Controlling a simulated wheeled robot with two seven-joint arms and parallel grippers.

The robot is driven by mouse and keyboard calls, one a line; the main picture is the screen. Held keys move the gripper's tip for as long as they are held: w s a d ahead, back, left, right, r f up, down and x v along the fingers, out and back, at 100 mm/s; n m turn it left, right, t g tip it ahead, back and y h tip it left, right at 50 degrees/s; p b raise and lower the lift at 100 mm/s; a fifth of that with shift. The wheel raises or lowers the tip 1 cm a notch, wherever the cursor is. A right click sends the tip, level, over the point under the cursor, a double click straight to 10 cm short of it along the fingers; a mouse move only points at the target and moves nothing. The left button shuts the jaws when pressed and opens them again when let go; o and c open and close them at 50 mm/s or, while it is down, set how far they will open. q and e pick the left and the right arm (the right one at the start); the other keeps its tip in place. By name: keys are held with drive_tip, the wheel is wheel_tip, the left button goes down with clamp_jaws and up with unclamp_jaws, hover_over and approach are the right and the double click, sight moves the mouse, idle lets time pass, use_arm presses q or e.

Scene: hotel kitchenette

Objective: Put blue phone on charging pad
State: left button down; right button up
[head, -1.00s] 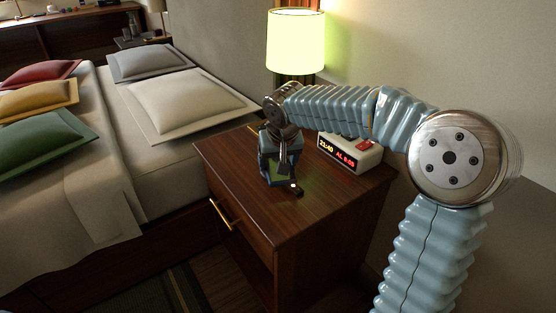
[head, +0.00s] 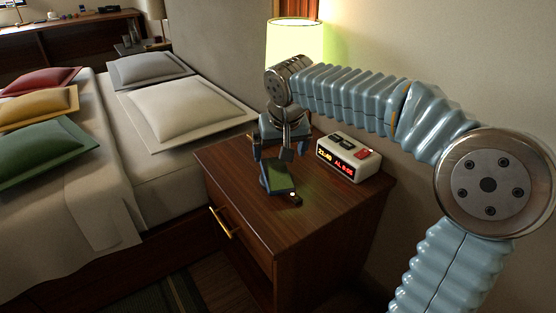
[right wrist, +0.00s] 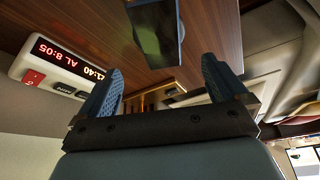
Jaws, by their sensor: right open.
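The blue phone (head: 278,177) lies on top of the nightstand, its dark screen up. It also shows in the right wrist view (right wrist: 156,32), with a blue edge. A small dark part with a white light (head: 295,198), seemingly the charging pad, shows at the phone's near right corner. I cannot tell how much of the pad is under the phone. My right gripper (head: 271,154) is open and empty above and behind the phone, apart from it. Its two blue fingers (right wrist: 162,72) are spread in the right wrist view. My left gripper is not in view.
A white alarm clock (head: 348,157) stands on the nightstand (head: 235,165), right of my gripper. A lit lamp (head: 294,42) stands behind my wrist. The bed with pillows (head: 185,103) is to the left. The nightstand's front right top is clear.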

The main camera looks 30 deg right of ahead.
drive_tip(key=shift+v, duration=1.65)
